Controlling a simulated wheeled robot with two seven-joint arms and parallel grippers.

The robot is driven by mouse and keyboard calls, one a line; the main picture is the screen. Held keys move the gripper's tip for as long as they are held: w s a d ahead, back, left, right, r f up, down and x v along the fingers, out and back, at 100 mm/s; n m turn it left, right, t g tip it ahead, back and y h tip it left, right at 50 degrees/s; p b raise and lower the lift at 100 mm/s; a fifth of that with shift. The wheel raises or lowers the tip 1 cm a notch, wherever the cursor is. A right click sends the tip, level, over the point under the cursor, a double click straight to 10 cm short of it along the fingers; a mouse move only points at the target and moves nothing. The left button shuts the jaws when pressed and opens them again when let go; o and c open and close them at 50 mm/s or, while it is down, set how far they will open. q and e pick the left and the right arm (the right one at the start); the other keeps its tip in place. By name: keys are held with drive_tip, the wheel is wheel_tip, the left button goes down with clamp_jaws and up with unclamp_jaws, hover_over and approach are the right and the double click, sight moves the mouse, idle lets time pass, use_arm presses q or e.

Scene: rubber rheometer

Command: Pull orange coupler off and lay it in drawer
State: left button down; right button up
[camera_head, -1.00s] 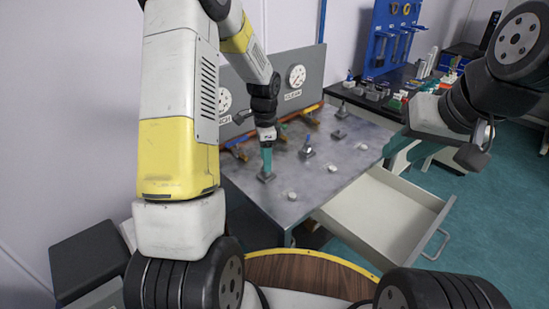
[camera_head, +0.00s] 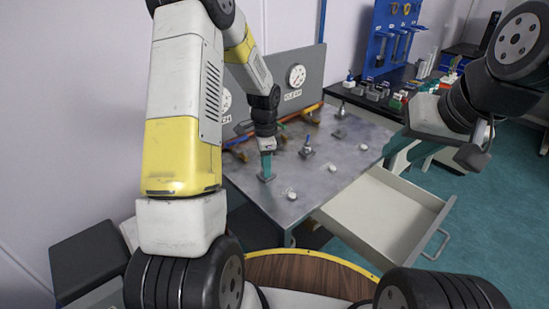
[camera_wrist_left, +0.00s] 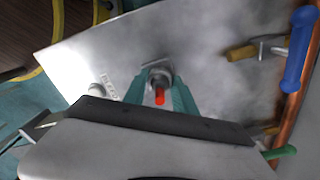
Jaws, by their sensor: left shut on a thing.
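The orange coupler (camera_wrist_left: 160,96) shows as a red-orange piece between the two teal fingers of my left gripper (camera_wrist_left: 161,100) in the left wrist view. A grey fitting (camera_wrist_left: 159,75) on the metal table is just beyond it. In the head view my left gripper (camera_head: 266,172) points down, fingertips low over the table's front left part, and hides the coupler. It is shut on the coupler; I cannot tell whether the coupler is clear of the fitting. The drawer (camera_head: 385,212) is pulled out and looks empty. My right gripper (camera_head: 412,150) hangs above the drawer's far end, partly hidden by its arm.
The metal table (camera_head: 325,170) carries small knobs and fittings, including a blue-tipped one (camera_head: 307,147). A gauge panel (camera_head: 305,85) stands behind, with pipes and valve handles along its foot. The blue-handled valve (camera_wrist_left: 298,50) shows in the left wrist view. Free floor lies right of the drawer.

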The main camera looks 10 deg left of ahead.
use_arm(q)
drive_tip(key=shift+r, duration=2.4)
